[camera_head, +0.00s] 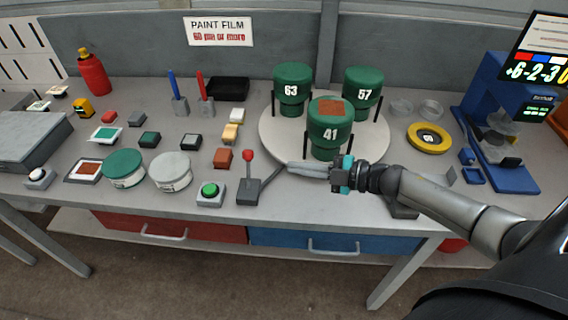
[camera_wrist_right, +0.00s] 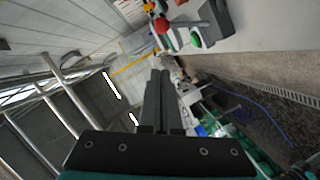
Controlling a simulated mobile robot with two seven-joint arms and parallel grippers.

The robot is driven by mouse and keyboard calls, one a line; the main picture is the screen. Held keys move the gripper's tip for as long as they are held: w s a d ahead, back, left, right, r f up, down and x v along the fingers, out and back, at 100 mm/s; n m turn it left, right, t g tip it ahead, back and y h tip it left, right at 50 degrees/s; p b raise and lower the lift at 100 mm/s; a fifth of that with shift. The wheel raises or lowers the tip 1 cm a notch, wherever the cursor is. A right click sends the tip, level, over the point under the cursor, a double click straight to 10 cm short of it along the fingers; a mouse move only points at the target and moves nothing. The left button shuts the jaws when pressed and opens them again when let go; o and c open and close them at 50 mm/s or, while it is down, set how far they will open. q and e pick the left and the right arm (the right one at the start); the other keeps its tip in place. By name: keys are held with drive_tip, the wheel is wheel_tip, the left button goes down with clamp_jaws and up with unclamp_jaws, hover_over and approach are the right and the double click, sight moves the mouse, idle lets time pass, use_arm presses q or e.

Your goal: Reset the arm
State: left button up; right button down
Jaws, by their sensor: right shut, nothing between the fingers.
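My right gripper (camera_head: 292,170) comes in from the right in the head view, its fingers pointing left over the front part of the table. It is shut and empty. Its closed fingers also show in the right wrist view (camera_wrist_right: 158,100). The fingertips are near the red-knobbed lever box (camera_head: 249,190) and in front of the round white platform (camera_head: 268,143). Green cylinders marked 63 (camera_head: 292,88), 57 (camera_head: 363,92) and 41 (camera_head: 328,132) stand on the platform. Cylinder 41 has a brown patch on top. My left gripper is not in view.
A yellow ring (camera_head: 429,138) and a blue stand (camera_head: 495,130) are at the right. Bare tabletop lies along the front edge.

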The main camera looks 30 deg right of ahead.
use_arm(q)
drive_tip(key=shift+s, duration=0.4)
use_arm(e)
drive_tip(key=shift+s+d+r, duration=0.1)
drive_tip(key=shift+s+d, duration=0.25)
drive_tip(key=shift+d, duration=0.05)
drive_tip(key=shift+a, duration=0.15)
